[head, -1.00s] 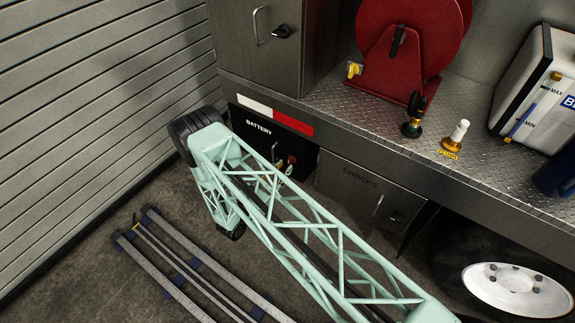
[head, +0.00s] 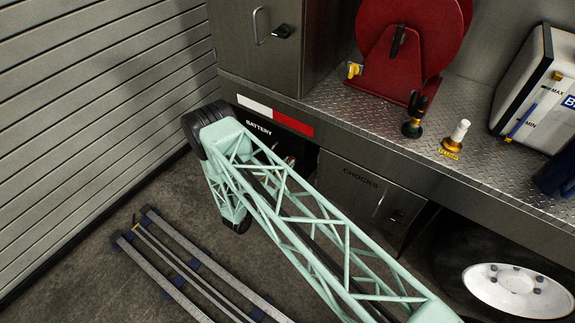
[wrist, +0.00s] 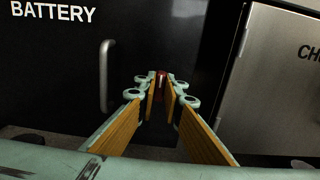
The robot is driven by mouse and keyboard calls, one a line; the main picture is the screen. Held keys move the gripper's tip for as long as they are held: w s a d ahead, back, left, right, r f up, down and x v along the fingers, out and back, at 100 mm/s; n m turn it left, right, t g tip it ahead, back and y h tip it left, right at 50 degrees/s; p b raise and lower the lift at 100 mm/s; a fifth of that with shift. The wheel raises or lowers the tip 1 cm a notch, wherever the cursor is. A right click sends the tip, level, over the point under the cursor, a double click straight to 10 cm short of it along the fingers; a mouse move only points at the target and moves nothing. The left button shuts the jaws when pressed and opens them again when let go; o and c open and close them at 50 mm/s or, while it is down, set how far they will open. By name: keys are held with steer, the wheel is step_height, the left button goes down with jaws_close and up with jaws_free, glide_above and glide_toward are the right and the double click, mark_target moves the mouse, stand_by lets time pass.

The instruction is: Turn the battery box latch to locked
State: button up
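The black battery box (head: 250,117) with its white BATTERY lettering sits under the deck in the head view, partly behind my arm. In the wrist view the dark box front (wrist: 55,60) shows a grey vertical handle (wrist: 104,75) left of my gripper. The red latch (wrist: 161,80) shows small and dark straight ahead, between the fingertips. My gripper (wrist: 161,90) is open, its orange-padded fingers pointing at the box on either side of the latch. Whether the fingers touch the latch, and how it is turned, I cannot tell.
The grey CHOCKS door (head: 345,190) is right of the box; its edge (wrist: 238,80) lies close right of my fingers. Above is the deck (head: 450,135) with a red reel (head: 400,50) and small valves. Rails (head: 190,265) lie on the floor; a shutter wall is left.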

jaws_close()
steer(key=shift+n+b, duration=0.35)
steer(key=shift+n, duration=0.15)
steer(key=shift+w+a+f+n+b, duration=0.1)
steer(key=shift+n+b, duration=0.75)
steer(key=shift+n, duration=1.95)
steer(key=shift+s+f+n+b, duration=0.1)
steer(key=shift+n+b, duration=0.7)
steer(key=shift+n, duration=2)
steer(key=shift+w+a+f+n+b, duration=0.1)
steer(key=shift+n+b, duration=0.75)
steer(key=shift+n, duration=1.95)
steer(key=o, duration=0.6)
jaws_free()
steer(key=shift+c, duration=0.2)
